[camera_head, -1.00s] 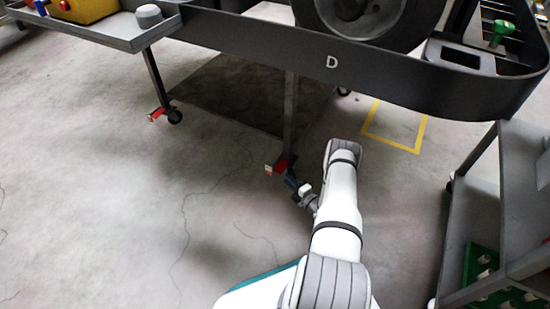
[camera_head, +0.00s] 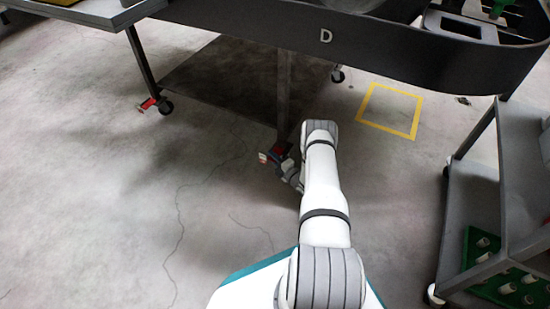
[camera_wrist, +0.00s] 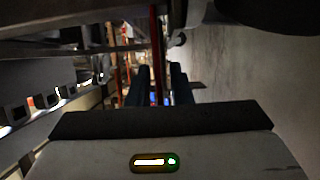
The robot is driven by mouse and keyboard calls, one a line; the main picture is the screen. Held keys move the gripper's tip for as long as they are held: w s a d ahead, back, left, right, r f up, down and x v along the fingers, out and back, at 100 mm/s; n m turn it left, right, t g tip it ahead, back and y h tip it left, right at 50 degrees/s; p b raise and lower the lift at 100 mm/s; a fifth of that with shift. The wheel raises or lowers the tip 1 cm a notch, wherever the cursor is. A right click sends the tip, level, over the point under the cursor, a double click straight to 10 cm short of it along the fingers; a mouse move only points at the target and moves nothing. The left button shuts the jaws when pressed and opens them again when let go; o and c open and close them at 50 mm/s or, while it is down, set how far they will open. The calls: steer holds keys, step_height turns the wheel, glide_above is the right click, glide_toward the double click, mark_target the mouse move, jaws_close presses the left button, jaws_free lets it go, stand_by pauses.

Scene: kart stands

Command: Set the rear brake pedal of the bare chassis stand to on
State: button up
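A dark stand marked D (camera_head: 380,50) spans the top of the head view. A red caster pedal (camera_head: 280,149) shows at the foot of its near post. A second red pedal (camera_head: 148,103) sits by the caster further left. My gripper (camera_head: 289,172) is low at the near post, close beside the red pedal there, and partly hidden by my arm. In the wrist view my gripper's two dark blue fingers (camera_wrist: 160,90) stand apart, with a thin red upright bar (camera_wrist: 155,45) just beyond the gap. Whether they touch the pedal, and whether it is on or off, I cannot tell.
A grey shelf cart (camera_head: 515,190) with a green tray (camera_head: 510,286) stands close on the right. A grey side tray (camera_head: 95,10) juts out at upper left. A yellow square (camera_head: 390,128) is marked on the floor. The floor at left is clear.

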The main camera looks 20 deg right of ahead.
jaws_close()
stand_by(1.1)
